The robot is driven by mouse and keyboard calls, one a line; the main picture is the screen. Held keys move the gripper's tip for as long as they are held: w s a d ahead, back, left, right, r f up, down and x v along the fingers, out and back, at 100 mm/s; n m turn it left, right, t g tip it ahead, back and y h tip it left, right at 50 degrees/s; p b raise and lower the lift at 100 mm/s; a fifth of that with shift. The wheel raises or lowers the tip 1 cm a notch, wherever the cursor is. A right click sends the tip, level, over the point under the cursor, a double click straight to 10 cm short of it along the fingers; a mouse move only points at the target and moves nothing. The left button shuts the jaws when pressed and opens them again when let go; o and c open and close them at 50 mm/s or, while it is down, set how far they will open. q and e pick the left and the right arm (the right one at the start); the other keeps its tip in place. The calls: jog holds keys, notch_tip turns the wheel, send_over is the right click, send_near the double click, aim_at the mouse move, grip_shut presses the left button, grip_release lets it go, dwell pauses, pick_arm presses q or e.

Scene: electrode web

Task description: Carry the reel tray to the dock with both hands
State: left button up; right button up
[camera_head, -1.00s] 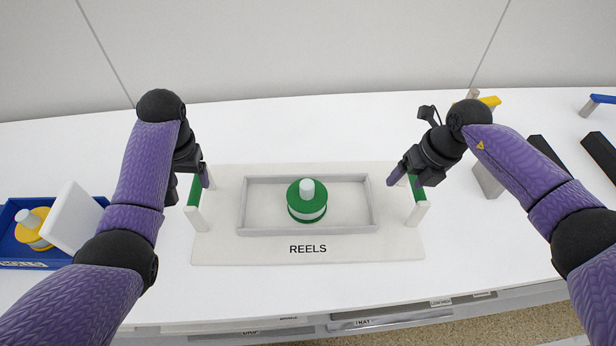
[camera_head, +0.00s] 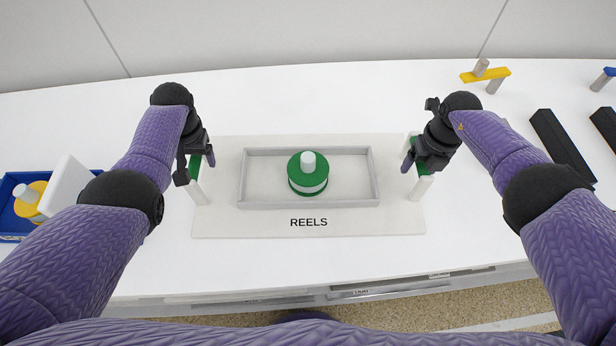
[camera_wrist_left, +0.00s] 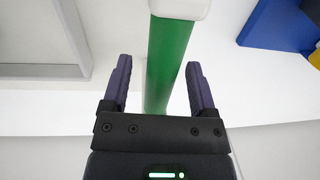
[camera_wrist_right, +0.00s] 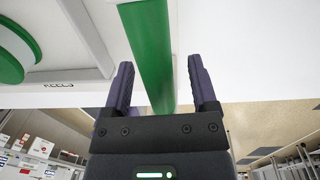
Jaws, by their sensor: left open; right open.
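The reel tray (camera_head: 220,222) is a white board marked REELS with a raised grey rim, lying on the white table. A green and white reel (camera_head: 308,173) stands inside the rim. A green handle bar on white posts is at each end of the tray. My left gripper (camera_head: 198,168) is open at the left handle; in the left wrist view the green bar (camera_wrist_left: 168,55) lies between its fingers. My right gripper (camera_head: 420,163) is open at the right handle; in the right wrist view the green bar (camera_wrist_right: 150,50) lies between its fingers. I see no dock clearly.
A blue bin (camera_head: 12,222) with a yellow reel and a white panel is at the left. A yellow-topped stand (camera_head: 486,75) and black bars (camera_head: 560,145) are at the right. The table behind the tray is clear.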

pick_arm(q)
jog(key=shift+a+f, duration=0.1)
jog(key=shift+f, duration=0.65)
pick_arm(e)
jog(key=shift+a+f, duration=0.1)
jog(key=shift+f, duration=0.65)
pick_arm(q)
grip_shut()
pick_arm(e)
grip_shut()
